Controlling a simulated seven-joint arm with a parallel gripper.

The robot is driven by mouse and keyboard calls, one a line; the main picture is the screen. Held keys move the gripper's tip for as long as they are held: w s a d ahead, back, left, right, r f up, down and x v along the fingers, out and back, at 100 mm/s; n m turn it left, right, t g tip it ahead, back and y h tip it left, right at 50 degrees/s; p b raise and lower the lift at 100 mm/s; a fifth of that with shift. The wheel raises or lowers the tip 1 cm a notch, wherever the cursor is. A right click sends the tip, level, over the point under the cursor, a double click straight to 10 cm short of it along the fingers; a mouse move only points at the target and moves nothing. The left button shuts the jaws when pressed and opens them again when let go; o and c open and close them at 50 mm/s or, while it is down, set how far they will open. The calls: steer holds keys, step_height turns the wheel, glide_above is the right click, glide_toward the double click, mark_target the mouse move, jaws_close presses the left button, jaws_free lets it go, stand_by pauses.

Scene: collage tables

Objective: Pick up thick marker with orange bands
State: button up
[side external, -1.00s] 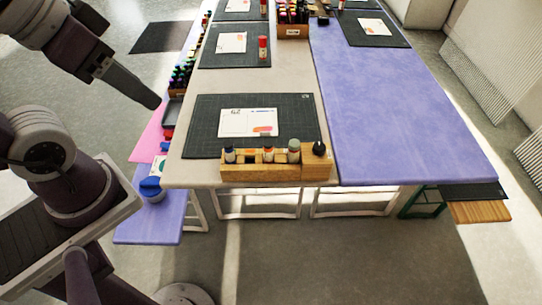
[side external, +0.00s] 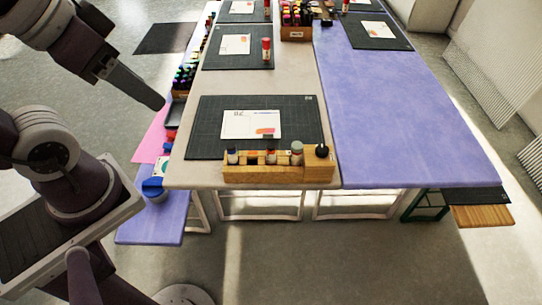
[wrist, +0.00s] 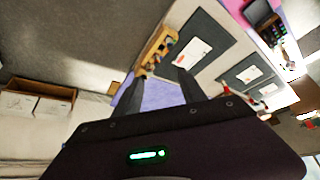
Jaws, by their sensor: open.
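I cannot single out a thick marker with orange bands at this size. Several markers with coloured caps (side external: 183,77) stand in a row along the left table edge in the side view. Several more colourful pens (side external: 297,14) stand in a box at the back. My gripper (side external: 158,103) hangs in the air at the left, near the marker row in the picture, touching nothing that I can see. In the wrist view, its two fingers are spread apart with nothing held between them (wrist: 160,88).
A wooden holder (side external: 240,173) with small bottles stands at the near table edge. Dark mats (side external: 205,117) carry paper sheets (side external: 245,122). A red-and-white tube (side external: 266,50) stands on the second mat. A blue-lidded container (side external: 153,188) is at lower left. The purple tabletop (side external: 410,130) is largely clear.

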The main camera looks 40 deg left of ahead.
steer(key=m+g, duration=0.5)
steer(key=m, duration=1)
glide_above(271, 153)
steer(key=a, duration=0.1)
step_height(271, 153, down, 22)
steer(key=shift+r, duration=0.25)
steer(key=shift+m+g, duration=0.3)
steer(key=shift+m, duration=0.1)
steer(key=f, duration=0.6)
steer(key=w+f, duration=0.1)
steer(key=f, duration=0.3)
steer(key=shift+f, duration=0.1)
jaws_close()
